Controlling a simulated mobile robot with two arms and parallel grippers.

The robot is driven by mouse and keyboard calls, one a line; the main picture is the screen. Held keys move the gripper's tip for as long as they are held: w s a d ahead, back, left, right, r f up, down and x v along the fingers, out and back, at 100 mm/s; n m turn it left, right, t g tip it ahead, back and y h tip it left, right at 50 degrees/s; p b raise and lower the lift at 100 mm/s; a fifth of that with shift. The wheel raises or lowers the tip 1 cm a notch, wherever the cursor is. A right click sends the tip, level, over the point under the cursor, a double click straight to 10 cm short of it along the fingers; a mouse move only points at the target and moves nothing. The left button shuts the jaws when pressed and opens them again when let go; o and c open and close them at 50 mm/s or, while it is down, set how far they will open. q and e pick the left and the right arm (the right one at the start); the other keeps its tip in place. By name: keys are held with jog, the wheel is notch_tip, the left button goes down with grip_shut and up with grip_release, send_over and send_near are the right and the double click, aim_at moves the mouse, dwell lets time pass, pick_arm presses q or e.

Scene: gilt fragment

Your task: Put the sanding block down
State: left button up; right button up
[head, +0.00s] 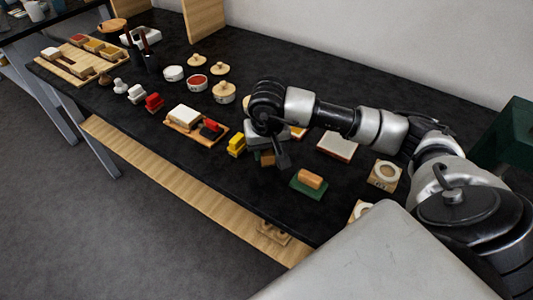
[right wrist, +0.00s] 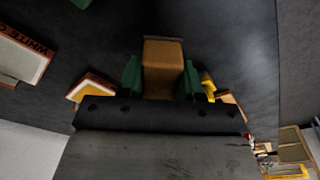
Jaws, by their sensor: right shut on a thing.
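My right gripper (head: 270,151) is over the dark table, between a yellow block and a green pad. It is shut on a tan-brown block, the sanding block (right wrist: 162,68), which sits between its two green-tipped fingers in the right wrist view. In the head view only a small part of the block (head: 267,158) shows beneath the gripper. I cannot tell whether it touches the table. My left gripper is not in view.
The green pad (head: 309,188) carries an orange-brown wooden block (head: 311,179). Yellow blocks (head: 236,146) stand left of the gripper. A white-topped flat box (head: 338,146) and a wooden block with a round top (head: 384,174) are to the right. Bare table lies along the front edge.

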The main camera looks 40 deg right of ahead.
aim_at(267, 158)
jog(key=shift+f, duration=1.25)
jog(key=shift+f, duration=0.1)
jog(key=shift+f, duration=0.15)
jog(key=o, duration=0.9)
jog(key=r, duration=0.4)
jog(key=s+r, duration=0.1)
jog(key=r, duration=0.3)
jog(key=r+b, duration=0.1)
jog(key=r, duration=0.3)
jog(key=shift+s+a+r, duration=0.2)
jog(key=shift+a+r, duration=0.05)
jog(key=shift+a, duration=0.05)
